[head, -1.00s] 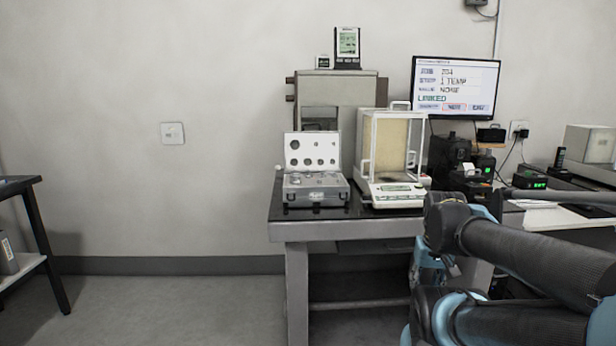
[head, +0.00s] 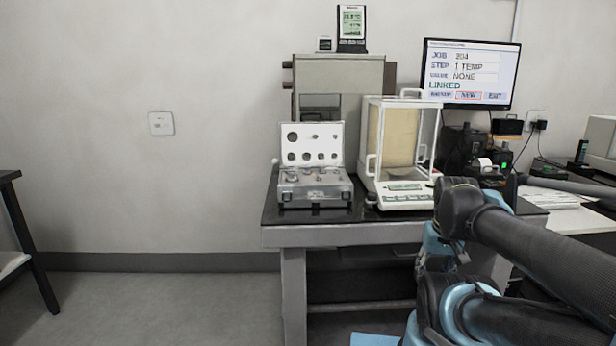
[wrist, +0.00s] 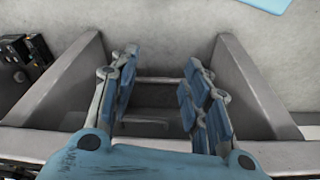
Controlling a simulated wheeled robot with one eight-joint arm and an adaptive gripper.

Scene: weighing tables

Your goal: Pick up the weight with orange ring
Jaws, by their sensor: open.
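An open case (head: 315,188) with a raised white lid stands on the left part of the dark-topped weighing table (head: 290,236). Weights sit in the case, too small here to tell apart, and I cannot make out an orange ring on any of them. My gripper (wrist: 160,95) shows in the wrist view with its blue-padded fingers apart and nothing between them. In that view it is over grey table-frame parts and floor, with no weight or case in sight. In the head view my arm is at the lower right, apart from the case.
A glass-walled balance (head: 405,188) stands right of the case. A monitor (head: 470,75) reads "LINKED". A small printer (head: 483,165) and other devices are at the right. Another table (head: 28,235) is at the left edge. The floor (head: 160,305) in front is clear.

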